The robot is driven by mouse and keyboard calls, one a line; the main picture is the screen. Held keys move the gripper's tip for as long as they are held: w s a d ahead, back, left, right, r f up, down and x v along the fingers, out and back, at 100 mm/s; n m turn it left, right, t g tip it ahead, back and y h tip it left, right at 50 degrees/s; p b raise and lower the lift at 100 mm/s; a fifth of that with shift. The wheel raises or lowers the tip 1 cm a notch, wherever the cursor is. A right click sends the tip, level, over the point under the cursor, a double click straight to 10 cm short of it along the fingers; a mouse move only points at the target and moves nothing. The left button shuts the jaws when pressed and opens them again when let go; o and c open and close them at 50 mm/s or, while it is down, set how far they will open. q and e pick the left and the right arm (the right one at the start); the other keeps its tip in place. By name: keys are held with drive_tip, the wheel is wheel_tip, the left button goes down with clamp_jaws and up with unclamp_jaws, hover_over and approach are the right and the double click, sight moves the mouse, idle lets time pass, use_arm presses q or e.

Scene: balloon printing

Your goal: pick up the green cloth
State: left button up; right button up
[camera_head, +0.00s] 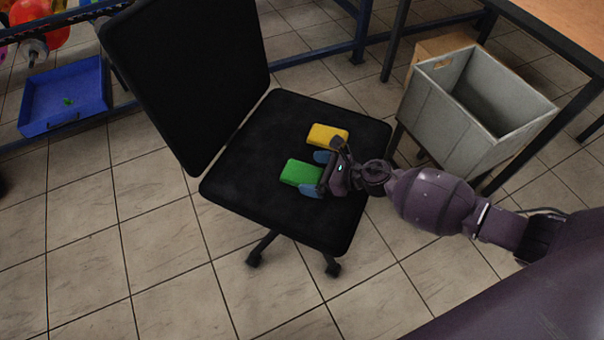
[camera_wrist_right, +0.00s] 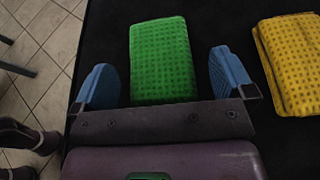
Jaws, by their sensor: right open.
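The green cloth (camera_head: 300,172) lies folded flat on the seat of the black office chair (camera_head: 250,175). My right gripper (camera_head: 314,173) is over the seat at the near edge of the cloth. Its blue fingers are open. In the right wrist view the green cloth (camera_wrist_right: 162,60) lies between the open fingers (camera_wrist_right: 160,80), with a gap on each side, and most of it extends beyond the fingertips. The near end of the cloth is hidden by the gripper body. My left gripper is not in view.
A yellow folded cloth (camera_head: 327,134) lies on the seat close beside the green one. It also shows in the right wrist view (camera_wrist_right: 293,60). A grey bin (camera_head: 450,125) stands right of the chair. The chair's backrest (camera_head: 190,80) rises on the left. A blue tray (camera_head: 65,97) is at far left.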

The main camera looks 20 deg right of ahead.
drive_tip(key=shift+x, duration=0.9)
drive_tip(key=c, duration=0.9)
drive_tip(key=shift+r, duration=0.1)
